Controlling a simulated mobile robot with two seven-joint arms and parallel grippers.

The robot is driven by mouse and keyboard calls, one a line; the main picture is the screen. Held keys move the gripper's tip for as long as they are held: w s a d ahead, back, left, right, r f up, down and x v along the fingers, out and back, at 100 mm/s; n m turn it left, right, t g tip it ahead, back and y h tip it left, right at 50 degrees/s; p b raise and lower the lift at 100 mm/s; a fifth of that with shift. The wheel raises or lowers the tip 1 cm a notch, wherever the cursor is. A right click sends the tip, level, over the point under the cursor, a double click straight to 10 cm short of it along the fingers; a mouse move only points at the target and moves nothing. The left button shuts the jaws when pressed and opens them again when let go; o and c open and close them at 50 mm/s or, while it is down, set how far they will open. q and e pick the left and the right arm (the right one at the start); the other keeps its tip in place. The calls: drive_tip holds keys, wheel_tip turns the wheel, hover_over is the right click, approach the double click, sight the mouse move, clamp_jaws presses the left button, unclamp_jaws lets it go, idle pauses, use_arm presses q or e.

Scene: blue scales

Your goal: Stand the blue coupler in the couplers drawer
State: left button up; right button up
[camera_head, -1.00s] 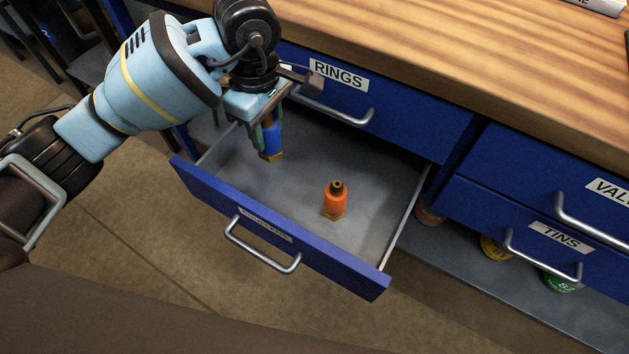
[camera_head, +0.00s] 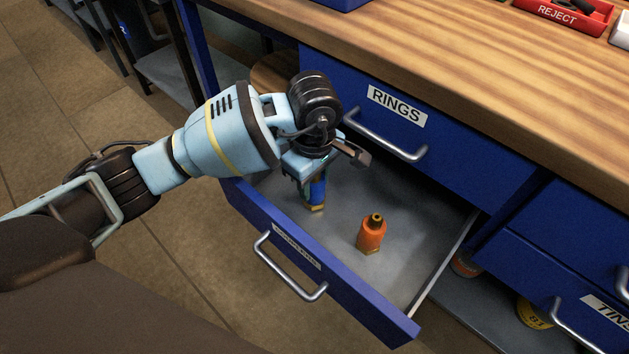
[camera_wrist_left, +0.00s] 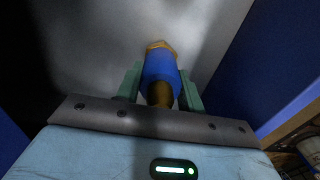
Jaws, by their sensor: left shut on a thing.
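The blue coupler (camera_head: 318,190), with a brass hex end at the bottom, is upright inside the open drawer (camera_head: 350,298), towards its left side. My left gripper (camera_head: 311,187) points down and is shut on it. In the left wrist view the coupler (camera_wrist_left: 161,66) sits between the two green fingers (camera_wrist_left: 160,88), its brass end away from me over the grey drawer floor. I cannot tell for sure whether that end touches the floor. The label on the drawer front is too blurred to read surely. My right gripper is not in view.
An orange coupler (camera_head: 371,234) stands upright in the drawer, right of the blue one. The shut RINGS drawer (camera_head: 450,145) and its handle (camera_head: 385,137) are just above, near my wrist. Bare drawer floor (camera_head: 415,215) lies right of the orange coupler.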

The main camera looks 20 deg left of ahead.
use_arm(q)
drive_tip(key=shift+f, duration=0.25)
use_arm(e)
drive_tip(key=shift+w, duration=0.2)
use_arm(q)
drive_tip(key=shift+f, duration=0.15)
drive_tip(key=o, duration=1.1)
drive_tip(key=shift+o, duration=0.2)
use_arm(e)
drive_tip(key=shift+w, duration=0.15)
use_arm(q)
drive_tip(key=shift+r, duration=0.45)
wheel_tip(320, 180, up, 10)
drive_tip(key=shift+r+p, duration=0.1)
drive_tip(key=shift+p, duration=0.95)
drive_tip(key=shift+r, duration=0.65)
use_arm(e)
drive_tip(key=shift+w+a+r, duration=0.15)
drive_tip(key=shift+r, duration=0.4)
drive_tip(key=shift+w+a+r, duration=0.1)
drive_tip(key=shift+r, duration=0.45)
